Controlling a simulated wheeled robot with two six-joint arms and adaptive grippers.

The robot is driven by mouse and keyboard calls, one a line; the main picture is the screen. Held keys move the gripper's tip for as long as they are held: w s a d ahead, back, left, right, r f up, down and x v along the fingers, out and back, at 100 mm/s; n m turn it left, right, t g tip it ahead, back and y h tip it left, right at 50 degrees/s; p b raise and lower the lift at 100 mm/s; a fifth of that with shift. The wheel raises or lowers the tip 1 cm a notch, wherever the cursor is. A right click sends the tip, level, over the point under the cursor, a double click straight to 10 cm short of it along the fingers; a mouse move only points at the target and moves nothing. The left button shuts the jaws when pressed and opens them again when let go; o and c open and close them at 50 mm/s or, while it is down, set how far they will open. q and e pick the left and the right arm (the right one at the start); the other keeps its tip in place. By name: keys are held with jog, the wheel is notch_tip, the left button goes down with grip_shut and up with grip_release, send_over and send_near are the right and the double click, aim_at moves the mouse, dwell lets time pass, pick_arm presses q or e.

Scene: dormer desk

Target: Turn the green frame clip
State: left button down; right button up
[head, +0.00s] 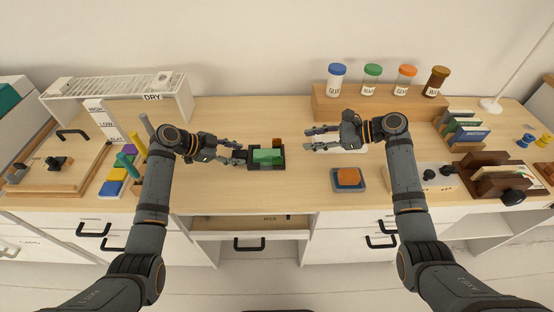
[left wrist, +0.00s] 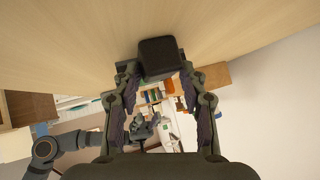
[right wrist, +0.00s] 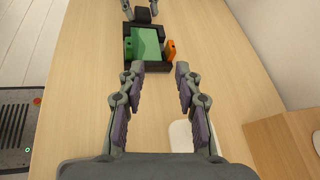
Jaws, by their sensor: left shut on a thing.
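A dark frame (head: 252,166) lies on the desk in front of me, with a green panel (right wrist: 148,45) inside it. The green clip (right wrist: 128,48) is at the frame's left side in the right wrist view; an orange clip (right wrist: 171,49) is on the opposite side and also shows in the head view (head: 277,143). My left gripper (head: 242,156) is shut on a dark block (left wrist: 160,58) at the frame's left end in the head view. My right gripper (head: 308,139) is open and empty, apart from the frame, with its fingertips (right wrist: 160,68) pointing toward it.
An orange block on a blue-grey tray (head: 348,187) sits to the right. A wooden riser (head: 380,107) with several capped jars stands behind. Colored blocks (head: 112,188) are at left. The desk's front edge and an open drawer (head: 250,226) are below the frame.

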aim_at(278, 160)
jog(key=s+a+f+g, duration=0.1)
jog(key=a+f, duration=0.1)
jog(key=a, duration=0.1)
jog(key=s+a+f+g, duration=0.1)
jog(key=a, duration=0.3)
jog(key=s+a+f+y, duration=0.1)
jog(key=a+f, duration=0.1)
jog(key=a, duration=0.2)
jog(key=shift+s+f+g, duration=0.1)
jog(key=shift+f+g, duration=0.25)
jog(key=shift+g, duration=0.05)
